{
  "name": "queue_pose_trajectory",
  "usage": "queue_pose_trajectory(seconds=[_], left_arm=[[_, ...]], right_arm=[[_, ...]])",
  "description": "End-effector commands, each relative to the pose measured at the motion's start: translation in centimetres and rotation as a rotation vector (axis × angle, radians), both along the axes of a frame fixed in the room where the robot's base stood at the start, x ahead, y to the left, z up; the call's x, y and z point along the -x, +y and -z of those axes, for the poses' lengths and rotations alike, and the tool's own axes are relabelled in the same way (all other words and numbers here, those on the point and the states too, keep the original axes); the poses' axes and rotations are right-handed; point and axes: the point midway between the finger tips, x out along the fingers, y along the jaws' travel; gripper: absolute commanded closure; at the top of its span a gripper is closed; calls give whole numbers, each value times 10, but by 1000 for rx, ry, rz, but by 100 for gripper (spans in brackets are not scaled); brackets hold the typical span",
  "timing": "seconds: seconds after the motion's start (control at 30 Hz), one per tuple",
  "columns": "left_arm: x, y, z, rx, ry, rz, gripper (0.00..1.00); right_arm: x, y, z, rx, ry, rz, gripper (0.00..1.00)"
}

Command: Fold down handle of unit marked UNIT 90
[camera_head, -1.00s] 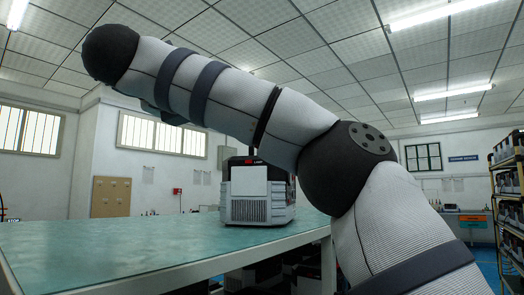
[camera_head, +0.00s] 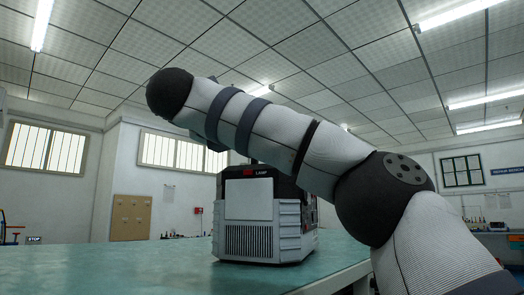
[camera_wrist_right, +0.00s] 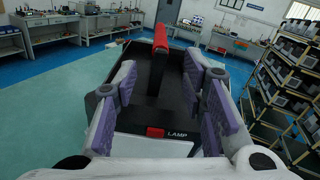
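A black and light grey unit (camera_head: 262,240) with a vent grille and a blank pale panel stands on the green table (camera_head: 130,262). Its front bears the word LAMP; no UNIT 90 marking is readable. In the right wrist view I look down on the unit's dark top (camera_wrist_right: 150,105), with its handle (camera_wrist_right: 161,40) standing up, red at the upper end. My right gripper (camera_wrist_right: 162,88) is open above the unit, its purple-padded fingers apart on either side of the handle's line. I see nothing held between them. My left gripper is not in view.
My right arm crosses the head view and hides part of the unit's upper right. Racks of similar units (camera_wrist_right: 285,80) stand at the right in the wrist view. Workbenches (camera_wrist_right: 70,35) line the far wall. The table left of the unit is clear.

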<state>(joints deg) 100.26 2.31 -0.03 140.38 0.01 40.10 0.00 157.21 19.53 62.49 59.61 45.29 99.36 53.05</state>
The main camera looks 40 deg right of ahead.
Motion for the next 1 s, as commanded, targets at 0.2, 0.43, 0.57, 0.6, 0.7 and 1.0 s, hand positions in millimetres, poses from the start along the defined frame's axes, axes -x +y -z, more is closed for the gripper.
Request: queue_pose_trajectory(seconds=[0.2,0.43,0.57,0.6,0.7,1.0], left_arm=[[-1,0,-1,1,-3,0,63],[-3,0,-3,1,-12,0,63],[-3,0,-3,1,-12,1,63],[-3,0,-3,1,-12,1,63],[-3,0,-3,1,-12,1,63],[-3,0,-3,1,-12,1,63]], right_arm=[[-25,-51,1,-3,-1,5,62],[-38,-77,-1,-1,-2,2,62],[-40,-79,-1,1,-1,1,62],[-40,-79,-1,1,-1,1,62],[-40,-79,0,0,0,1,62],[-40,-78,0,0,-1,1,100]])
